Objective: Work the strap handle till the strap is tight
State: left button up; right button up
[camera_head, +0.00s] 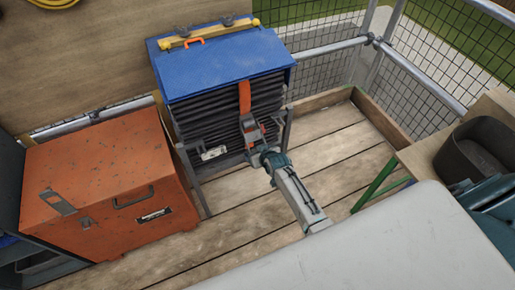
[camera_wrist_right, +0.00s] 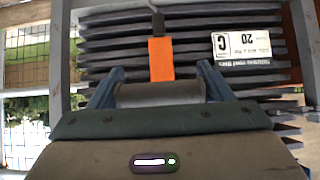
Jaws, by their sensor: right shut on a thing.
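The stack of dark tiles (camera_head: 195,118) stands in a grey frame under a blue cover (camera_head: 220,65). An orange strap (camera_head: 244,97) runs down the stack's front and also shows in the wrist view (camera_wrist_right: 161,60). The strap handle (camera_head: 251,132) is at the strap's lower end, partly hidden by my gripper. My right gripper (camera_head: 268,156) is at the handle, low in front of the stack. In the wrist view its blue fingers stand either side of a grey bar (camera_wrist_right: 158,94), shut on the handle. How tight the strap is cannot be told. My left gripper is not in view.
An orange metal chest (camera_head: 100,180) stands left of the stack. A white label (camera_wrist_right: 241,44) is on the stack's front. Mesh railing (camera_head: 325,75) closes the back. A dark bucket (camera_head: 475,150) is at the right. Wooden planks (camera_head: 330,150) right of the stack are clear.

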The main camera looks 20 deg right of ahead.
jog(key=shift+s+r+g+p, duration=0.35)
jog(key=shift+r+g+p, duration=0.3)
jog(key=shift+p, duration=0.85)
jog(key=shift+s+r+g+p, duration=0.35)
jog(key=shift+r+p, duration=0.4)
jog(key=shift+p, duration=0.7)
jog(key=shift+s+r+g+p, duration=0.3)
jog(key=shift+r+g+p, duration=0.35)
jog(key=shift+p, duration=0.85)
jog(key=shift+s+r+p, duration=0.25)
jog(key=shift+r+p, duration=0.45)
jog(key=shift+p, duration=0.3)
jog(key=o, duration=1.3)
jog(key=shift+d, duration=0.1)
jog(key=shift+o, duration=0.4)
jog(key=shift+s+r, duration=0.1)
jog(key=shift+s, duration=0.05)
jog(key=shift+r, duration=0.1)
jog(key=v, duration=1)
jog(key=shift+s+r+b, duration=0.25)
jog(key=shift+s+b, duration=0.05)
jog(key=shift+b, duration=0.15)
